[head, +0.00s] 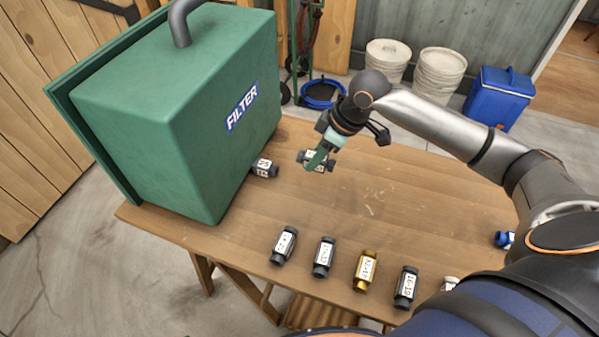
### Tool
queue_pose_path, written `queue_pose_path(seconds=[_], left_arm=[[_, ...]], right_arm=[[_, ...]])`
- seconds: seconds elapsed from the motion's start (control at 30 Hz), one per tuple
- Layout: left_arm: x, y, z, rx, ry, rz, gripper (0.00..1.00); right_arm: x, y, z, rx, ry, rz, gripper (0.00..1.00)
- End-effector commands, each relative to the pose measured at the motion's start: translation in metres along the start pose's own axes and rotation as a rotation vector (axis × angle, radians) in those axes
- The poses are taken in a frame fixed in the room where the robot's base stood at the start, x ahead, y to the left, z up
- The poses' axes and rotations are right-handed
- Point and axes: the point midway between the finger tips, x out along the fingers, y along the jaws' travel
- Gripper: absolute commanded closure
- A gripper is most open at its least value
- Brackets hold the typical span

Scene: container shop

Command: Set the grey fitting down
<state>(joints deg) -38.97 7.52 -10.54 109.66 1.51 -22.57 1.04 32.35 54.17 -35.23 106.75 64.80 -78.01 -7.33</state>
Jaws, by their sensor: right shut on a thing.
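My right gripper (322,155) is shut on a grey fitting (308,157) with a pale label. The fingers partly cover the fitting, and it is over the back part of the wooden table (400,205). I cannot tell whether it touches the tabletop. My left gripper is not in view.
A dark labelled fitting (264,168) lies beside the green filter box (180,100). Along the front edge are dark fittings (284,246), a gold fitting (366,271) and a whitish one (450,284). A blue fitting (503,239) is at the right. The table middle is clear.

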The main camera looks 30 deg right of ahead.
Motion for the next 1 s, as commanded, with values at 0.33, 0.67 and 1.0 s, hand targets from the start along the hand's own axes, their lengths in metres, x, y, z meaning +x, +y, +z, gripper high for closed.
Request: queue_pose_path(seconds=[0.33, 0.67, 1.0], left_arm=[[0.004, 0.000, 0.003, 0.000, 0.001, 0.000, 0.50], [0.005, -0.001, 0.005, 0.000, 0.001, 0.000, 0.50], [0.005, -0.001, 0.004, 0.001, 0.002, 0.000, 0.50]], right_arm=[[0.053, 0.002, -0.014, 0.001, -0.002, 0.000, 1.00], [0.091, 0.001, -0.006, 0.002, -0.006, -0.001, 1.00], [0.094, 0.001, -0.004, 0.000, -0.004, 0.000, 1.00]])
